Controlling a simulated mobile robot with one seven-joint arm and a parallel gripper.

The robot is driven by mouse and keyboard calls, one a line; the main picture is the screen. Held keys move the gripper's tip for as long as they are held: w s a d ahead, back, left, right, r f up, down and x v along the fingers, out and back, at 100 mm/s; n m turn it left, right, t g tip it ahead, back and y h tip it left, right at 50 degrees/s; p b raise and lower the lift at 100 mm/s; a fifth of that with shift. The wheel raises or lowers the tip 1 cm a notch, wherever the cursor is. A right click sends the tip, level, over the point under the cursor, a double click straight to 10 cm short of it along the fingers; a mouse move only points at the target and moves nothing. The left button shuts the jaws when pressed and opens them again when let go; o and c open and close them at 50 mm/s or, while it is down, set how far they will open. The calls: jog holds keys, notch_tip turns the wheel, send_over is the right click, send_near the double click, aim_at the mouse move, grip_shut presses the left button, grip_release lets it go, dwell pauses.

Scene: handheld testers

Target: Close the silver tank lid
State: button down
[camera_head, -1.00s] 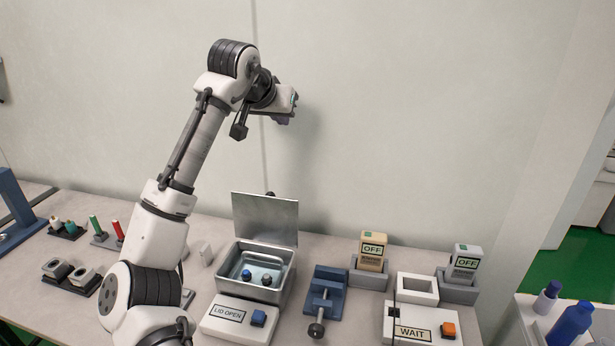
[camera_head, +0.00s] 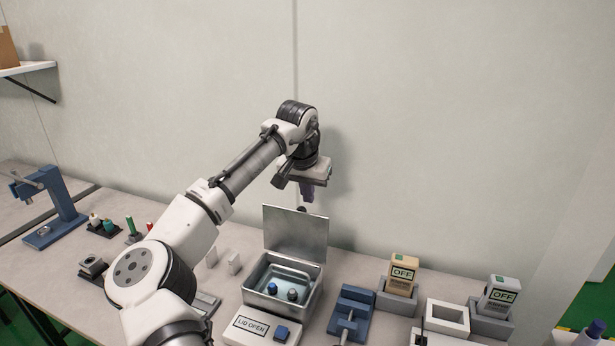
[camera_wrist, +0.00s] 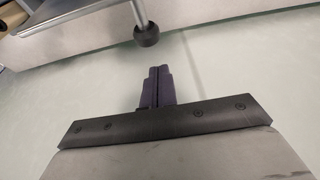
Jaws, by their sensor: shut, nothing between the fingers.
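The silver tank (camera_head: 310,305) stands on the bench with its lid (camera_head: 296,233) raised upright at the back. Inside the tank are a blue-topped and a dark-topped piece. A box in front of it reads "LID OPEN" (camera_head: 252,325) and has a blue button (camera_head: 282,332). My gripper (camera_head: 308,197) points down above and just behind the raised lid, apart from it. In the wrist view my gripper's fingers (camera_wrist: 157,72) are together and empty. A dark round knob (camera_wrist: 147,34) on a metal rod shows beyond the fingertips, with part of the metal lid (camera_wrist: 60,10) beside it.
To the tank's right are a blue vise-like fixture (camera_head: 350,312) and two testers reading "OFF", one beige (camera_head: 402,275) and one grey (camera_head: 498,296). A blue press (camera_head: 50,205) stands at the far left. The wall is close behind the bench.

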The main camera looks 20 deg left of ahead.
aim_at(298, 229)
jog(key=s, duration=0.3)
jog(key=shift+r, duration=0.2)
jog(key=shift+s+a, duration=0.1)
jog(key=shift+a, duration=0.05)
